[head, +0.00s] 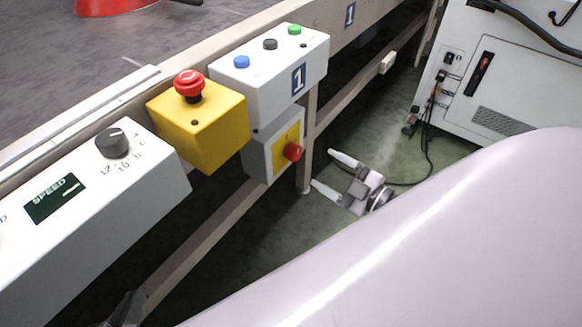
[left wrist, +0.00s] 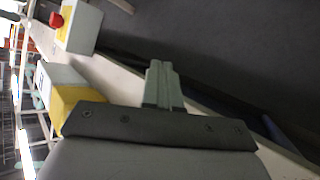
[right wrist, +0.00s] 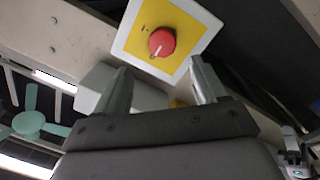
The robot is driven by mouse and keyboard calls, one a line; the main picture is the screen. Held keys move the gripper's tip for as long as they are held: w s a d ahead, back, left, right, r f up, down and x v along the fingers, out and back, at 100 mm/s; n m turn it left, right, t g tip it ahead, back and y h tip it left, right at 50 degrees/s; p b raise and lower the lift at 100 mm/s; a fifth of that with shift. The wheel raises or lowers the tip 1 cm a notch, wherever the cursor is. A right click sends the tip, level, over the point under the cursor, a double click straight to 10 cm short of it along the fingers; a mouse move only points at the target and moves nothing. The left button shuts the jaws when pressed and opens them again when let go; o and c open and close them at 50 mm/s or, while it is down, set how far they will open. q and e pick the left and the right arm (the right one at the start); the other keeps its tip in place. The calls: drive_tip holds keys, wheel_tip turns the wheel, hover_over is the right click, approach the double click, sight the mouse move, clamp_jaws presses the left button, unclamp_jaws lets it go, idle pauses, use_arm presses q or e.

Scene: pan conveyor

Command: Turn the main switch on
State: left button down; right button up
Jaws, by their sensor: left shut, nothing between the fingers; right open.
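The main switch is a red rotary knob (head: 292,151) on a yellow plate, on the side of a small grey box (head: 259,160) below the button box. In the right wrist view the knob (right wrist: 162,42) faces me, with a pale mark at its lower left. My right gripper (head: 323,168) is open and empty, its fingers towards the knob but apart from it. In the right wrist view the two fingertips (right wrist: 160,65) stand on either side below the knob. My left gripper (left wrist: 161,65) is shut and empty, away from the switch.
A yellow box (head: 200,125) with a red emergency button (head: 189,84) and a white button box (head: 270,65) sit along the conveyor. A speed panel (head: 95,185) is at left. A white cabinet (head: 510,75) with cables stands at right. Green floor is open between.

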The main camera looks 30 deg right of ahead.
sight(298, 155)
drive_tip(key=shift+n+y, duration=0.3)
drive_tip(key=shift+n, duration=0.1)
drive_tip(key=shift+d+f+b+x, duration=0.15)
drive_tip(key=shift+b+x, duration=0.25)
drive_tip(key=shift+x, duration=0.95)
drive_tip(key=shift+f+b+x, duration=0.1)
drive_tip(key=shift+b+x, duration=0.25)
drive_tip(key=shift+x, duration=1)
drive_tip(key=shift+d+f+b+x, duration=0.15)
drive_tip(key=shift+b+x, duration=0.25)
drive_tip(key=shift+x, duration=0.95)
use_arm(q)
drive_tip(key=shift+w+d+f+h, duration=0.55)
drive_tip(key=shift+d+h, duration=0.05)
drive_tip(key=shift+d, duration=0.2)
use_arm(e)
drive_tip(key=c, duration=1.1)
use_arm(q)
drive_tip(key=shift+r, duration=0.1)
use_arm(e)
drive_tip(key=shift+o, duration=0.2)
